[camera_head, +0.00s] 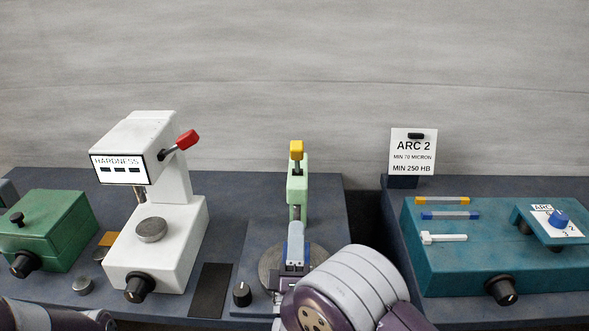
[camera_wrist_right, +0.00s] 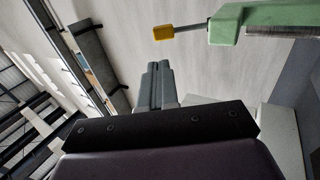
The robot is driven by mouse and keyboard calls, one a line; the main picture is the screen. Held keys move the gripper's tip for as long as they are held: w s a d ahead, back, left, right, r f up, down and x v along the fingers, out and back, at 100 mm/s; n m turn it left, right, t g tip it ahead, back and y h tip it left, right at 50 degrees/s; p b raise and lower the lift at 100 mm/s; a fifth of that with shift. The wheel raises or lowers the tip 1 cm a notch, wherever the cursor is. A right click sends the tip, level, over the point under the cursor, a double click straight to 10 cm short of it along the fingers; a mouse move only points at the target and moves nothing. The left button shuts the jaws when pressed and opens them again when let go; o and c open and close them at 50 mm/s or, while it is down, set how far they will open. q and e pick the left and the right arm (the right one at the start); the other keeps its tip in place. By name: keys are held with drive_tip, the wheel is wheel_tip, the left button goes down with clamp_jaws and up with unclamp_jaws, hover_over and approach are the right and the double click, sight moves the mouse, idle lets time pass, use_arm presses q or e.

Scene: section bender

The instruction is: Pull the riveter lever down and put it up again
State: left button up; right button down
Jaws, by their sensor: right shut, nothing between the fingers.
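The riveter is a slim pale green press (camera_head: 298,188) in the middle of the head view, on a dark bench. Its lever has a yellow knob (camera_head: 296,147) and points up at the top of the body. My right gripper (camera_head: 295,232) is in front of the riveter's lower part, below the knob, and hides some of its base. Its fingers are together and empty. In the right wrist view the closed fingers (camera_wrist_right: 159,70) are apart from the yellow knob (camera_wrist_right: 163,33), which sits on a grey rod from the green body (camera_wrist_right: 227,24). My left gripper is not in view.
A white hardness tester (camera_head: 160,245) with a red-tipped handle stands to the left, beside a green box (camera_head: 48,230). A teal unit (camera_head: 470,265) and an ARC 2 sign (camera_head: 413,158) are on the right. A gap separates the benches. Space above the riveter is clear.

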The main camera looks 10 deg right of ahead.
sight(296, 155)
drive_tip(key=p+x, duration=0.3)
drive_tip(key=x, duration=1)
drive_tip(key=shift+a+r+p, duration=0.1)
drive_tip(key=shift+a+p, duration=0.05)
drive_tip(key=shift+p, duration=0.2)
drive_tip(key=shift+w+r, duration=0.15)
drive_tip(key=shift+w, duration=0.4)
drive_tip(key=shift+r, duration=0.1)
